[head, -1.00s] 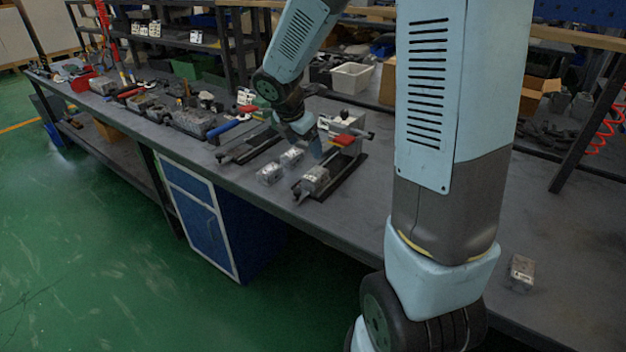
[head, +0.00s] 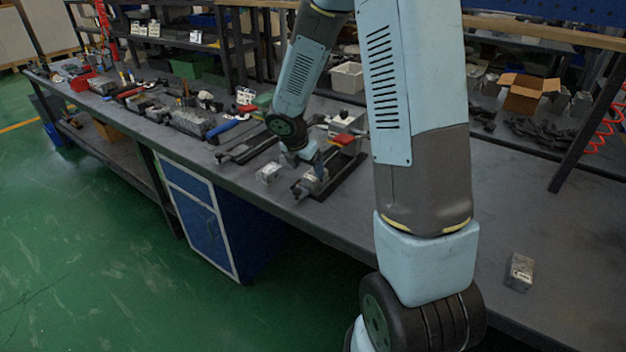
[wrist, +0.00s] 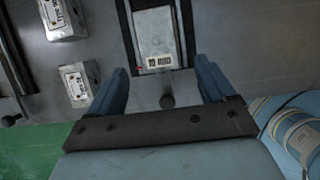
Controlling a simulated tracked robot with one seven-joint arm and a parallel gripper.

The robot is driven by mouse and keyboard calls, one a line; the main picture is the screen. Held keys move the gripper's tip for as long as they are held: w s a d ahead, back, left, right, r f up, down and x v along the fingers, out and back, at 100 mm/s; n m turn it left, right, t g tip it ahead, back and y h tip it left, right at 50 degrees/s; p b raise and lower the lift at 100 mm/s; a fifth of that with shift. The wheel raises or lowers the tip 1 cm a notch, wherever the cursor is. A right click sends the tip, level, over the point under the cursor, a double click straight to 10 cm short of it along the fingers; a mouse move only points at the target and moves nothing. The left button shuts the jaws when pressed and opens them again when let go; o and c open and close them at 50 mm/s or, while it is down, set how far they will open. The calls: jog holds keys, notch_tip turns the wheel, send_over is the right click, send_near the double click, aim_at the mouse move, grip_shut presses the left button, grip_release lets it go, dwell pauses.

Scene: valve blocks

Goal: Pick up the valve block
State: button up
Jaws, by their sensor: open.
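A silver valve block (wrist: 155,38) with a small printed label sits in a dark fixture straight ahead of my gripper in the wrist view. My gripper (wrist: 158,78) has its two blue fingers spread apart, with the near end of the block just ahead of and between the tips. In the head view my gripper (head: 311,170) is low over the fixture at the bench's front edge. There my arm partly hides this block. Two more valve blocks lie on the bench to the left in the wrist view, one nearer (wrist: 79,84) and one farther (wrist: 62,18).
Another metal block (head: 520,271) lies on the bench at the right in the head view. A fixture with a red part (head: 342,139) stands behind my gripper. Tools and parts crowd the bench to the left. The bench at right is mostly clear.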

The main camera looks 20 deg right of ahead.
aim_at(311, 176)
jog(key=shift+x, duration=2.55)
jog(key=c, duration=1.4)
